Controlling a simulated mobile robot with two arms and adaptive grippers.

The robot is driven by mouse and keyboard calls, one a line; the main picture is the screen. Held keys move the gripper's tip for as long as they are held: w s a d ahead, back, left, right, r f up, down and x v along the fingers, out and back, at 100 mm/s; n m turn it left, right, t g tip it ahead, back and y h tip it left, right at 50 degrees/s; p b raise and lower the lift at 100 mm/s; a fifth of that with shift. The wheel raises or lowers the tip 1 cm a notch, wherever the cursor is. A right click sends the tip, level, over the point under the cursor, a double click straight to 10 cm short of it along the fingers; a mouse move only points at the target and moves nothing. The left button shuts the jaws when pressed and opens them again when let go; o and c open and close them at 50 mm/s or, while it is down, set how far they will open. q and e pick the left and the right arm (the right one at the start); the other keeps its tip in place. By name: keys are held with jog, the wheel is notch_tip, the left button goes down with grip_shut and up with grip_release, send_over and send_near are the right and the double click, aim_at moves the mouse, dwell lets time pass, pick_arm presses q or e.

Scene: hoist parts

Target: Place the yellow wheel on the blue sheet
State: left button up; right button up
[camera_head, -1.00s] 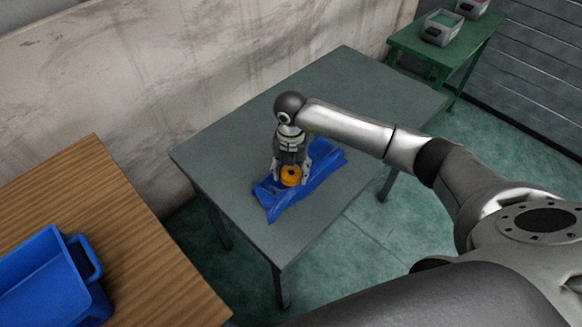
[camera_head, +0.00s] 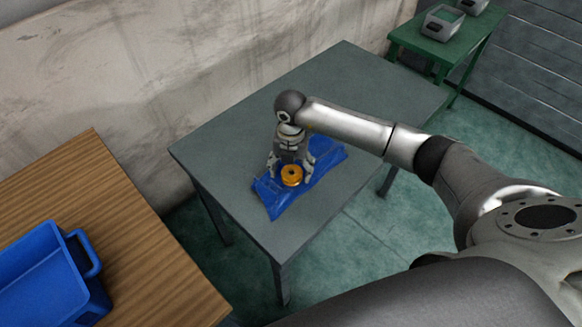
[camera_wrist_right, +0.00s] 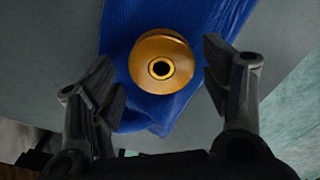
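The yellow wheel (camera_head: 292,176) lies on the blue sheet (camera_head: 277,200), which is spread on the grey table. In the right wrist view the wheel (camera_wrist_right: 161,62) shows its round face and dark centre hole, with the blue sheet (camera_wrist_right: 150,112) under and around it. My right gripper (camera_head: 291,178) is above the sheet at the wheel. In the right wrist view its fingers (camera_wrist_right: 165,88) are spread wide with clear gaps on both sides of the wheel, so it is open and holds nothing. My left gripper is not in view.
The grey table (camera_head: 345,80) has free room around the sheet. A wooden table (camera_head: 150,265) with a blue bin (camera_head: 45,285) stands at the left. A green table (camera_head: 425,45) with grey containers stands at the back right, near the wall.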

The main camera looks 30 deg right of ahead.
aim_at(291, 173)
jog(key=shift+r, duration=0.1)
jog(key=shift+r, duration=0.25)
jog(key=shift+r+p, duration=0.5)
jog(key=shift+p, duration=0.2)
notch_tip(291, 173, up, 12)
jog(key=b, duration=0.3)
jog(key=shift+f, duration=0.2)
